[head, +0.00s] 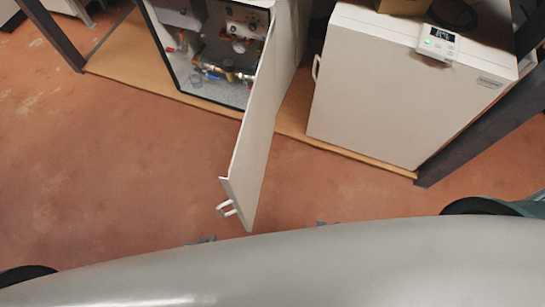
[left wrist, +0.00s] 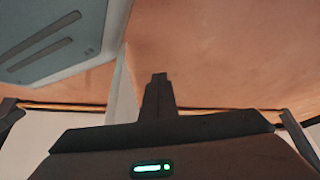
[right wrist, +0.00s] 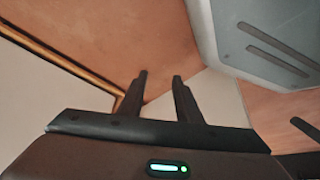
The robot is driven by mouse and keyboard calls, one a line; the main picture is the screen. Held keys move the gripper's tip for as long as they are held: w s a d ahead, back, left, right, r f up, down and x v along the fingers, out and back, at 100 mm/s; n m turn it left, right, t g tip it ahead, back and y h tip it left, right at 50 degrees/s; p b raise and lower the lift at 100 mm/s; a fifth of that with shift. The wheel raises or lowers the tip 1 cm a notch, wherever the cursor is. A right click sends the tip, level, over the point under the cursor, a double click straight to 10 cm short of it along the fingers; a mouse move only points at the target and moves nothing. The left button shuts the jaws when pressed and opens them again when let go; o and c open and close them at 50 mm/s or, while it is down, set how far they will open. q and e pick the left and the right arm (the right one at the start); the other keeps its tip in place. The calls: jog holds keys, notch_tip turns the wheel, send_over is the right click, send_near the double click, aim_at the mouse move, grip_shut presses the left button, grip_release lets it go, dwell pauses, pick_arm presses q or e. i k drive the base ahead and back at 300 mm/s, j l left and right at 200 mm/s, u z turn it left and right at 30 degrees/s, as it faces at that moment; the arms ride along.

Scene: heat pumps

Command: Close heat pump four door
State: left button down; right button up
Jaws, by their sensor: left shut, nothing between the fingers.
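The open heat pump (head: 207,45) stands at the top middle of the head view, its pipes and gauges exposed. No number is readable on it. Its white door (head: 256,130) is swung wide open toward me, with a white handle (head: 227,208) at its near edge. Small dark tips of my left gripper (head: 203,239) and right gripper (head: 322,223) show past my body, on either side of the door's near end. In the left wrist view my left gripper (left wrist: 159,77) is shut and empty. In the right wrist view my right gripper (right wrist: 160,76) is open and empty.
A closed white heat pump (head: 385,95) with a small display unit (head: 437,43) stands right of the open one. Dark posts (head: 57,38) flank the units, which stand on a wooden base strip (head: 125,73). The reddish floor (head: 110,170) left of the door is clear.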

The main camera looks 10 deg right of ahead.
aim_at(243, 185)
jog(key=k+l+u, duration=0.4)
jog(key=k+l, duration=0.15)
jog(key=l, duration=0.2)
jog(key=k+l+u, duration=0.45)
jog(key=k+l, duration=0.2)
